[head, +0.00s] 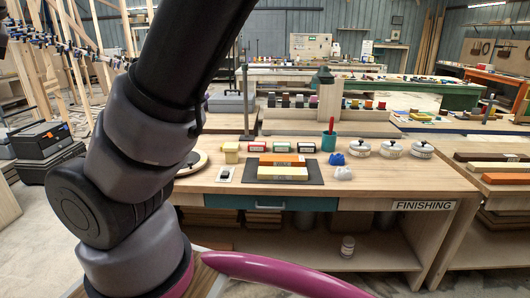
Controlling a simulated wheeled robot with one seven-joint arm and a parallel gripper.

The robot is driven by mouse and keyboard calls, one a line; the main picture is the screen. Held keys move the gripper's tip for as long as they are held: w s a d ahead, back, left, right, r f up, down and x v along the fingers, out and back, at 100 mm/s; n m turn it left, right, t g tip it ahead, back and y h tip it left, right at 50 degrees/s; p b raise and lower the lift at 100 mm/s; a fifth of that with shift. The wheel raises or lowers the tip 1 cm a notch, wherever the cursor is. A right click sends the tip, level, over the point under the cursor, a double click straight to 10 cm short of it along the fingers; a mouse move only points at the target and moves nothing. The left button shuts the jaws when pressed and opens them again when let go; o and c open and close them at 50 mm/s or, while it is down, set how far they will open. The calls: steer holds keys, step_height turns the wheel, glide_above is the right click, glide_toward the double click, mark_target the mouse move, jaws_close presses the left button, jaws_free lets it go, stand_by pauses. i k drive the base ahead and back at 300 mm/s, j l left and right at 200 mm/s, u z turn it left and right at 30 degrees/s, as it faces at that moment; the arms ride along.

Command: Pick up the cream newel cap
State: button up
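A small, blocky cream-yellow piece (232,152) stands on the wooden workbench (430,180), near the left of its top. It looks like the cream newel cap, but it is too small to be sure. Nothing is seen touching it from above.

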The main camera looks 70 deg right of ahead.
mark_target(231, 149)
steer(key=z, duration=2.15)
steer(key=i+j+u, duration=0.1)
steer(key=i+j, duration=0.2)
steer(key=i, duration=0.2)
steer(key=i+j+u, duration=0.1)
steer(key=i, duration=0.4)
steer(key=j, duration=0.1)
